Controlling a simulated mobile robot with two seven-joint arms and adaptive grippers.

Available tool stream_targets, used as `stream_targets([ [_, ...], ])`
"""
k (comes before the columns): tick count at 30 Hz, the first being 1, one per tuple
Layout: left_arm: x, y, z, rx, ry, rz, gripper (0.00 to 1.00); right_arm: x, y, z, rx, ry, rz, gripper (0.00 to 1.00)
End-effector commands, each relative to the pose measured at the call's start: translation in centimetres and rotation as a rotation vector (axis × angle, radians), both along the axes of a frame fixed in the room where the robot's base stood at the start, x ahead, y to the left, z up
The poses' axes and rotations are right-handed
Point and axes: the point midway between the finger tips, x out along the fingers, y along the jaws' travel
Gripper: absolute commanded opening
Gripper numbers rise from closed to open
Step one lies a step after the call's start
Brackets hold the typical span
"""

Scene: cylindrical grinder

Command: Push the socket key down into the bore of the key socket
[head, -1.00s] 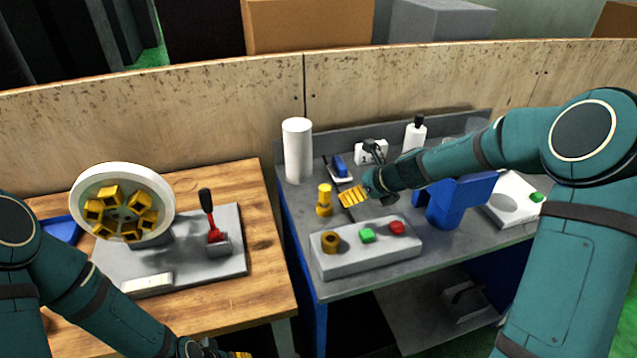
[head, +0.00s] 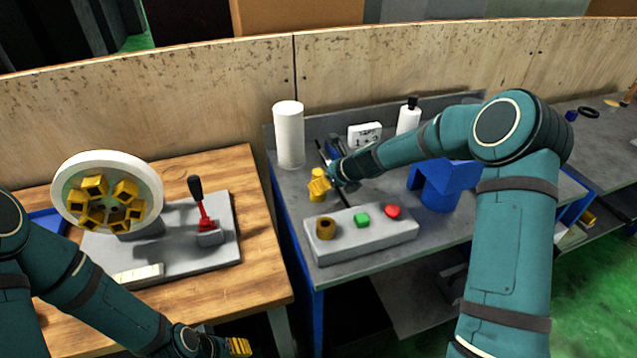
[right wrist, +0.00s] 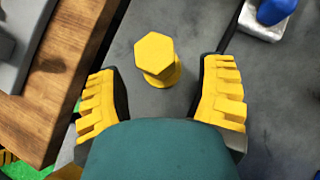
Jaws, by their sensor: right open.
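The yellow socket key (right wrist: 158,54) stands upright on the grey bench, its hexagonal head facing the right wrist camera. In the head view the socket key (head: 317,172) is partly covered by my right gripper (head: 321,187). The right gripper is open, with its yellow fingers on either side of the key's line and a visible space to each side of it. The key socket (head: 325,228) is a brass ring with a dark bore on the grey control box in front. My left gripper (head: 238,347) is low at the bottom edge; its opening is unclear.
The control box (head: 385,240) also carries a green button (head: 361,220) and a red button (head: 392,211). A white cylinder (head: 289,135) stands behind the key. A blue block (head: 440,185) stands to the right.

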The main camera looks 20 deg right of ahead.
Motion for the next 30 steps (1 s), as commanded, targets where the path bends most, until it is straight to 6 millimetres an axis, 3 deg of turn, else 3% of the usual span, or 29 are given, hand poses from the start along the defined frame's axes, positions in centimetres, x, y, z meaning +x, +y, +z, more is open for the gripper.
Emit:
stream_targets([
  [6, -0.1, 0.0, -0.5, 0.000, 0.003, -0.002, 0.47, 1.6, 1.1, -2.2, 0.000, 0.000, 0.000, 0.69],
  [15, -0.2, 0.0, -0.4, 0.000, 0.003, -0.002, 0.47, 1.8, 1.2, -2.4, 0.000, 0.000, 0.000, 0.69],
  [17, -0.2, 0.0, -0.4, 0.000, 0.003, -0.002, 0.47, 1.8, 1.2, -2.4, 0.000, 0.000, 0.000, 0.53],
  [21, -0.1, 0.0, -0.4, 0.000, 0.003, -0.002, 0.47, 1.8, 1.2, -2.4, 0.000, 0.000, 0.000, 0.04],
  [22, -0.1, 0.0, -0.4, 0.000, 0.003, -0.002, 0.47, 1.8, 1.2, -2.4, 0.000, 0.000, 0.000, 0.00],
  [30, -0.1, 0.0, -0.4, 0.000, 0.003, -0.002, 0.47, 1.8, 1.2, -2.4, 0.000, 0.000, 0.000, 0.00],
])
